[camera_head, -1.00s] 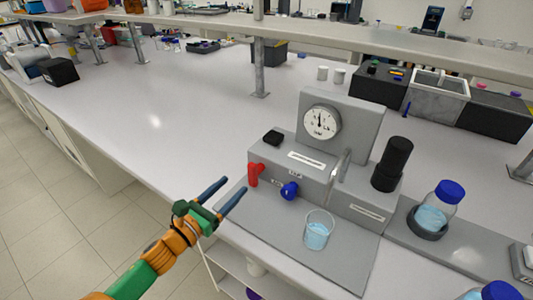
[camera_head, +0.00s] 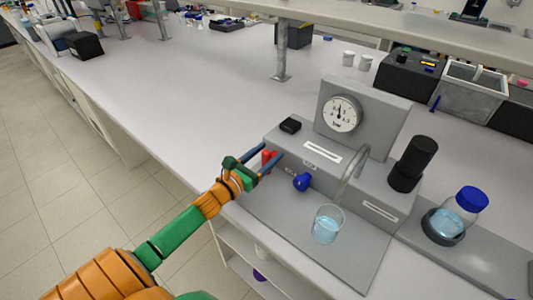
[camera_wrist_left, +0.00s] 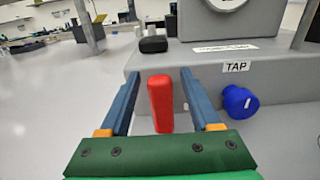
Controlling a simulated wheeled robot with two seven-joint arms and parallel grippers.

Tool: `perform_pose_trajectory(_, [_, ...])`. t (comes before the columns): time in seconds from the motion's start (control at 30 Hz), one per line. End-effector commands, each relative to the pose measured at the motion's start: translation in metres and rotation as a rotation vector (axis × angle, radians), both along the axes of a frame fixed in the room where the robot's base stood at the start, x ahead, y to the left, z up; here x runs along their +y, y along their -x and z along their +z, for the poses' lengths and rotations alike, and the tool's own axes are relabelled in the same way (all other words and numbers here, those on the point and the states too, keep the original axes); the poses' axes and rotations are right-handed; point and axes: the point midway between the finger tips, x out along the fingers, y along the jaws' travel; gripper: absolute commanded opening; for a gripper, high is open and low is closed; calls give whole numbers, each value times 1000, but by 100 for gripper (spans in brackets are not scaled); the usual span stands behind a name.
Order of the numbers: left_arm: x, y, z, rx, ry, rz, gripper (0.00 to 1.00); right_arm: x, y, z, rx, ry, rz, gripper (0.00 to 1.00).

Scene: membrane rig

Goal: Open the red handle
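The red handle (camera_head: 268,158) is on the front left of the grey membrane rig (camera_head: 318,184), pointing up and down. In the left wrist view the red handle (camera_wrist_left: 160,103) stands upright between the two blue fingers, with a gap on each side. My left gripper (camera_head: 266,158) is open around it; it also shows in the left wrist view (camera_wrist_left: 160,85). A blue knob (camera_head: 302,182) is to the right of the red handle, near a TAP label; it also shows in the left wrist view (camera_wrist_left: 240,102). My right gripper is not in view.
A beaker of blue liquid (camera_head: 326,224) stands on the rig's base, right of the gripper. A pressure gauge (camera_head: 341,114) is on the upright panel. A blue-capped bottle (camera_head: 458,212) stands at the right. The bench (camera_head: 190,110) to the left is clear.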

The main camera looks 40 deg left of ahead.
Motion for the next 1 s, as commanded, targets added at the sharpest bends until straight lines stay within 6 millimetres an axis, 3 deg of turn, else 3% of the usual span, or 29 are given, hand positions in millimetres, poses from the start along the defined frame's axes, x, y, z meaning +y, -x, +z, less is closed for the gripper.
perform_pose_trajectory(0.03, [0,0,0,0,0,0,49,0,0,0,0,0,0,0])
perform_pose_trajectory(0.2, [0,0,0,0,0,0,3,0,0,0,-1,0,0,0])
perform_pose_trajectory(0.23, [0,0,0,0,0,0,0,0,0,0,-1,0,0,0])
perform_pose_trajectory(0.63, [2,0,0,5,63,1,0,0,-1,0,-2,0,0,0])
perform_pose_trajectory(1.0, [12,-1,-2,27,360,1,0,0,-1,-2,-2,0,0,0])
